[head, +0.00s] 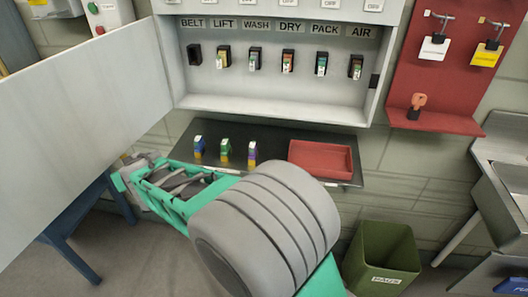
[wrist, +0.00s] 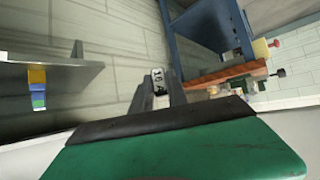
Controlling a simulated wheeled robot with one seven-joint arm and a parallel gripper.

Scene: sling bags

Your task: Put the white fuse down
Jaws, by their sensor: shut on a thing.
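My gripper (wrist: 157,84) is shut on the white fuse (wrist: 158,78), a small white block marked "16 A" between the two fingers in the wrist view. It is held in the air, apart from the dark shelf (wrist: 80,72) at the left of that view. In the head view my arm hides most of the gripper, and I cannot make out the white fuse there. The dark shelf also shows in the head view (head: 270,147), below the grey cabinet (head: 275,108).
The BELT holder (head: 195,55) looks empty. The cabinet door (head: 80,130) hangs open at left. A green bin (head: 383,258) stands below.

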